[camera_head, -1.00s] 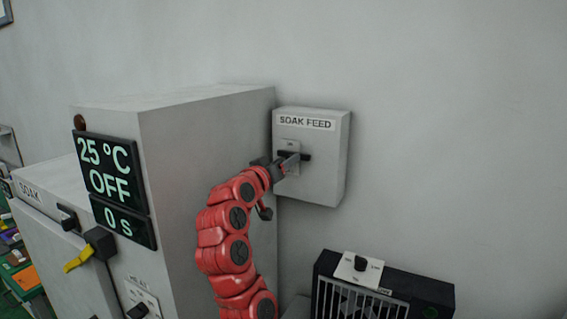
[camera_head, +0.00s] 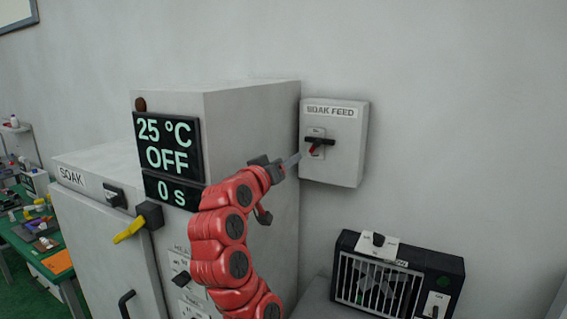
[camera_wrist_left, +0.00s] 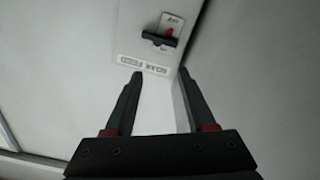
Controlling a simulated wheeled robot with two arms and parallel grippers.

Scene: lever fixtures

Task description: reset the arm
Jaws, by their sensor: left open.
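The grey SOAK FEED box (camera_head: 345,165) is on the wall, with a black switch handle (camera_head: 321,141) on its front. The handle lies about level, and a small red mark shows beside it. In the left wrist view the handle (camera_wrist_left: 160,39) and red mark appear beyond my fingertips. My left gripper (camera_head: 294,159) is just left of and below the handle in the head view, apart from it. In the left wrist view the gripper (camera_wrist_left: 160,76) has its fingers spread with nothing between them. My right gripper is out of view.
The SOAK cabinet (camera_head: 240,125), with a display reading 25 °C, OFF and 0 s, stands at the left, with a yellow-handled lever (camera_head: 129,231). A black fan heater (camera_head: 397,278) sits below right. A green bench (camera_head: 30,248) is at far left. Bare wall is right.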

